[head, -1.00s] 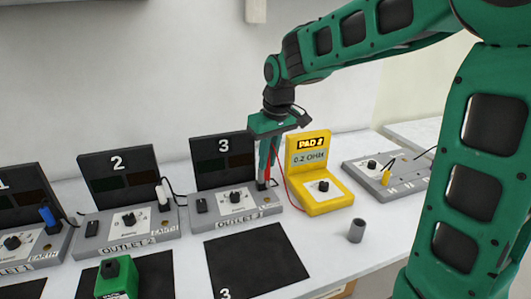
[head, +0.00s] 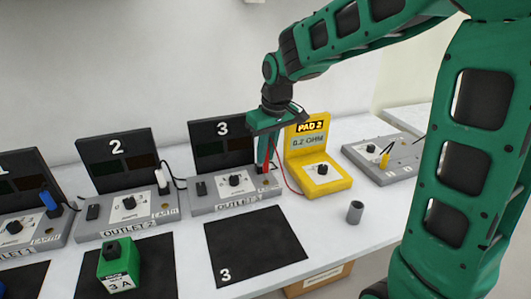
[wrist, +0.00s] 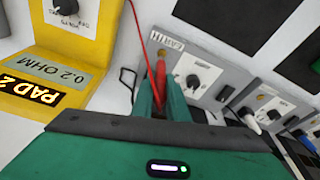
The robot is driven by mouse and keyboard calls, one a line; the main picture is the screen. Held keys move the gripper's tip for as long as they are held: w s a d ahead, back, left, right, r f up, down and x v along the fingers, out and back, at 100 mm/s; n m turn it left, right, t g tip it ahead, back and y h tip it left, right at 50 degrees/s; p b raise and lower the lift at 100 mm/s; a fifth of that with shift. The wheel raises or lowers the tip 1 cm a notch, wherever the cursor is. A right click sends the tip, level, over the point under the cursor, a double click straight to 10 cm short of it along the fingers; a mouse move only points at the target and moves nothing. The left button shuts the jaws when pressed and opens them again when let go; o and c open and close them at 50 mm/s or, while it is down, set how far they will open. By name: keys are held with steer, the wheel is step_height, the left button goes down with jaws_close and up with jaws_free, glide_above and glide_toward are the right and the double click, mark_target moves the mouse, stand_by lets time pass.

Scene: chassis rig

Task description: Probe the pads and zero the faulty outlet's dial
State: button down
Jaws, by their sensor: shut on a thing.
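My gripper (head: 264,168) is shut on a red probe (wrist: 161,72), held over the right end of outlet 3 (head: 220,204), by its EARTH label. In the wrist view the probe points at a gold pad (wrist: 162,53); I cannot tell whether they touch. A red lead runs from the probe to the yellow meter (head: 322,188), which reads PAD 2, 0.2 OHM. Outlet 3's dial (head: 235,181), outlet 2's dial (head: 129,203) and outlet 1's dial (head: 14,227) are black knobs on white plates; their settings are too small to read. The dark displays behind the outlets look unlit.
A green block (head: 118,262) marked 3 A stands on the dark mat before outlet 2. Black mat 3 (head: 250,245) is bare. A grey cylinder (head: 355,212) stands right of it. My arm crosses the right side.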

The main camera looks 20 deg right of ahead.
steer(key=shift+f, duration=0.55)
stand_by(1.6)
steer(key=shift+r, duration=0.1)
steer(key=shift+w+v, duration=0.2)
steer(key=shift+v, duration=0.75)
steer(key=shift+w+v, duration=0.2)
steer(key=shift+v, duration=0.75)
steer(key=shift+w+v, duration=0.25)
steer(key=shift+v, duration=0.65)
steer(key=shift+a+r, duration=0.15)
steer(key=shift+r, duration=0.6)
